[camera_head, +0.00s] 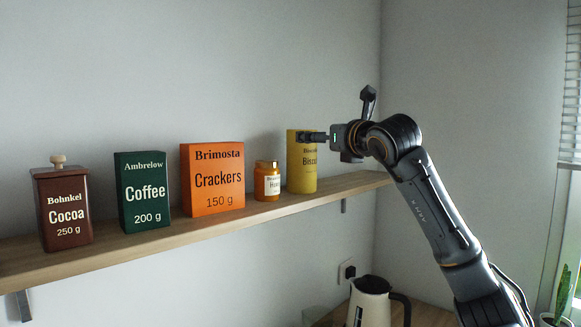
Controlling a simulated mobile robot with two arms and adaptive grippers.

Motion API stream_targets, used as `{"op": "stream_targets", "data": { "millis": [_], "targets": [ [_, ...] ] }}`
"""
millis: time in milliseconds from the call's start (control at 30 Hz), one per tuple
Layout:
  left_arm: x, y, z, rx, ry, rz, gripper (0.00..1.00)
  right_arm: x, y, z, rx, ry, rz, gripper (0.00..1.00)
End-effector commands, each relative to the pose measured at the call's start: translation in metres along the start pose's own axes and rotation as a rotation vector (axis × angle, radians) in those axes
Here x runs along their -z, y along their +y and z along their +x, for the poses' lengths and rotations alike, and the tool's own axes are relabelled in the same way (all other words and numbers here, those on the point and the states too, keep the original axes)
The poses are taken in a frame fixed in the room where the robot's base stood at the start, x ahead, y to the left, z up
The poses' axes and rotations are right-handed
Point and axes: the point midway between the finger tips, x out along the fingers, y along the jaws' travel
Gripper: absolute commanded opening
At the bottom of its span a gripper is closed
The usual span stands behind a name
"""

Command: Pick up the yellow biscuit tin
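The yellow biscuit tin (301,175) stands upright at the right end of the items on the wooden wall shelf. My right gripper (311,137) comes in from the right at the height of the tin's upper part. A dark finger overlaps the front of the tin near its top and covers part of its label. The other finger is not clearly visible, so I cannot tell whether the gripper touches the tin or is closed on it. My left gripper is not in view.
On the shelf (120,251), left of the tin, stand a honey jar (267,184) close by, an orange crackers box (213,181), a green coffee box (143,193) and a brown cocoa canister (65,210). A kettle (369,303) stands below. The shelf's right end is bare.

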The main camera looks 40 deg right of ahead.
Motion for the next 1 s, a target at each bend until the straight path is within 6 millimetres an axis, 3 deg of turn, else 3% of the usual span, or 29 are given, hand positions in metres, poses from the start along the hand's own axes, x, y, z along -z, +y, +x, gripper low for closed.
{"op": "stream_targets", "data": {
  "millis": [167, 400, 533, 733, 867, 1000],
  "targets": [
    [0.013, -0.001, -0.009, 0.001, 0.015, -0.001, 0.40, -0.005, -0.005, 0.013, 0.012, 0.002, 0.002, 0.98],
    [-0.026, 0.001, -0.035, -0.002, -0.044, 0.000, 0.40, -0.005, -0.004, 0.061, 0.010, 0.004, 0.003, 0.98],
    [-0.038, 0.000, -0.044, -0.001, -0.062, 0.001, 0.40, -0.004, -0.004, 0.078, 0.009, 0.001, 0.002, 0.98],
    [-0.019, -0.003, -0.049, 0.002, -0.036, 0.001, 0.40, -0.003, -0.005, 0.090, 0.010, 0.001, 0.000, 0.98],
    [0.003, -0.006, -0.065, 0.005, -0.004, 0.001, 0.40, -0.003, -0.007, 0.104, 0.010, 0.003, 0.001, 0.98],
    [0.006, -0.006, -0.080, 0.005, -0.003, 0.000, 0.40, -0.002, -0.008, 0.122, 0.008, 0.002, 0.003, 0.98]
  ]
}}
